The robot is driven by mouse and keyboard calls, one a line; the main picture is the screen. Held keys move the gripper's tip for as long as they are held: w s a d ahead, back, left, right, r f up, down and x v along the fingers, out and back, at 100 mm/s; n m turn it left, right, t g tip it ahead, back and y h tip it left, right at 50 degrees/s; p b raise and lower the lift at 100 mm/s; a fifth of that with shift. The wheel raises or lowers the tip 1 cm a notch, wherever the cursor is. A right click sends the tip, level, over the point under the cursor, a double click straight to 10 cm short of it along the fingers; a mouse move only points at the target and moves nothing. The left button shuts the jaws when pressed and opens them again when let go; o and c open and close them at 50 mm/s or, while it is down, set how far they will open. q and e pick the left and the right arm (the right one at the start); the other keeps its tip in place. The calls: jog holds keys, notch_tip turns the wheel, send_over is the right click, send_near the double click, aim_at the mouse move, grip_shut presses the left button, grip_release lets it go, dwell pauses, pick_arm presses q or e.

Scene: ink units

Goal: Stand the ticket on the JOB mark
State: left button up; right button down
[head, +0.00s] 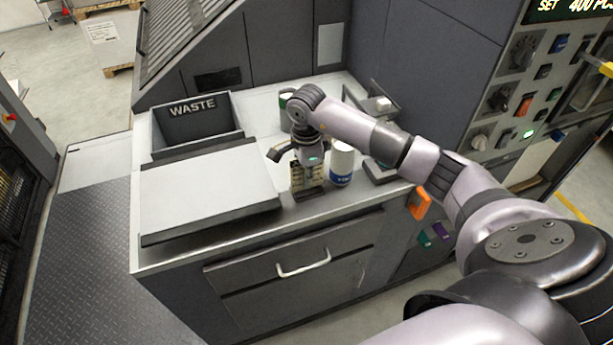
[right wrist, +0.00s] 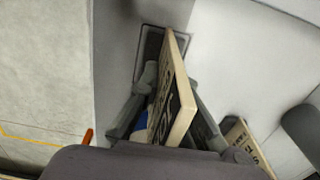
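My right gripper (head: 308,172) points down over the front of the counter, beside a white cup with a blue band. In the right wrist view, its two fingers (right wrist: 172,95) close in on either side of a pale ticket (right wrist: 182,105) with dark lettering. The ticket stands on edge between them, and its far end lies over a dark rounded frame (right wrist: 150,42). A second pale lettered piece (right wrist: 244,144) shows at the lower right of that view. I cannot make out a JOB mark. My left gripper is out of view.
The cup (head: 341,166) stands close to the right of the gripper. A WASTE bin (head: 197,141) and a raised flat grey plate (head: 207,187) lie to the left. A control panel (head: 521,95) rises on the right.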

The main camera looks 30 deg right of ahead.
jog(key=shift+f, duration=0.1)
jog(key=c, duration=2)
grip_release()
jog(key=shift+o, duration=1)
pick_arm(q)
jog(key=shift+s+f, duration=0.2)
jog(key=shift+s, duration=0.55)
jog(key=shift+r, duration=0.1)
pick_arm(e)
jog(key=shift+r, duration=0.3)
notch_tip(320, 180, up, 10)
jog(key=b, duration=0.3)
jog(key=shift+r, duration=0.25)
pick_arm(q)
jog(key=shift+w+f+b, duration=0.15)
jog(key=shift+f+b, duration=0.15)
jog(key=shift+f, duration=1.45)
pick_arm(e)
jog(key=shift+r, duration=0.65)
